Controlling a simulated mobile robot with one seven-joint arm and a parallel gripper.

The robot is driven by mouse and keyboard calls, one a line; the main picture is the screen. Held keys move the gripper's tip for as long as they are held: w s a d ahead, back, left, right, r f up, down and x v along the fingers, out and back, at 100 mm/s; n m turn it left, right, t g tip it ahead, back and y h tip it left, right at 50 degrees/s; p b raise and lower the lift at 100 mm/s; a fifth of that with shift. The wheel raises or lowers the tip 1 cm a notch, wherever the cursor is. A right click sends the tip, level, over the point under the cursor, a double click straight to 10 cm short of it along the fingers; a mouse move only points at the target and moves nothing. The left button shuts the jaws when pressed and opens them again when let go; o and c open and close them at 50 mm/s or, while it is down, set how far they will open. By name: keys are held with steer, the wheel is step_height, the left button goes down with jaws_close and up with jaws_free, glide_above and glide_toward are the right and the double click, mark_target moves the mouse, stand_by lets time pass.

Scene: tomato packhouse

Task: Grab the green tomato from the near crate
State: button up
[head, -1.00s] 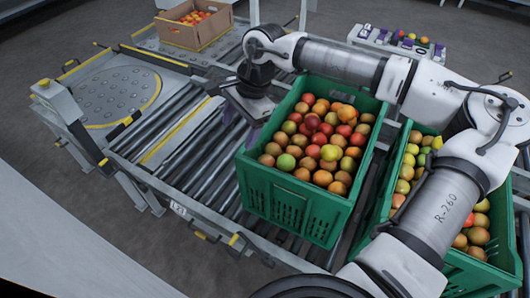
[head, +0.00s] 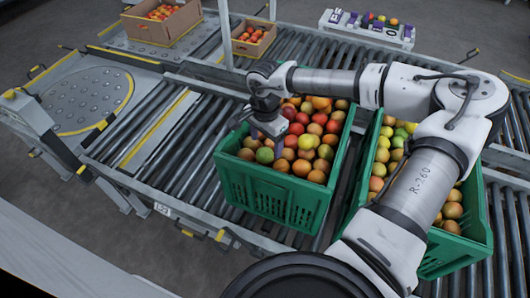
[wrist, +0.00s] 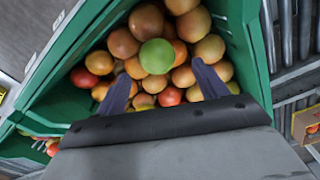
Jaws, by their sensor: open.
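The green tomato (head: 264,155) lies among red, orange and brownish tomatoes near the front left of the near green crate (head: 285,203). In the wrist view the green tomato (wrist: 157,56) rests on top of the pile, unobstructed, just beyond the fingertips and roughly centred between them. My gripper (head: 266,140) is over the crate's front left part, pointing down at the tomatoes. The wrist view shows my gripper (wrist: 160,74) with its two purple fingers spread wide and nothing held. The crate's green wall (wrist: 240,45) shows on the right there.
A second green crate (head: 450,250) with mixed tomatoes stands close on the right, partly behind my arm. Cardboard boxes (head: 165,28) (head: 250,48) of tomatoes stand at the back. Bare rollers (head: 180,150) lie left of the near crate. A small display (head: 370,28) sits at the back right.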

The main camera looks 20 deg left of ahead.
mark_target(265, 150)
steer(key=shift+s+f+p, duration=0.15)
steer(key=shift+f+p, duration=0.1)
steer(key=shift+f, duration=0.75)
steer(key=shift+s+f+p, duration=0.15)
steer(key=shift+f+p, duration=0.1)
steer(key=shift+f, duration=0.7)
steer(key=c, duration=0.9)
steer(key=shift+r, duration=0.15)
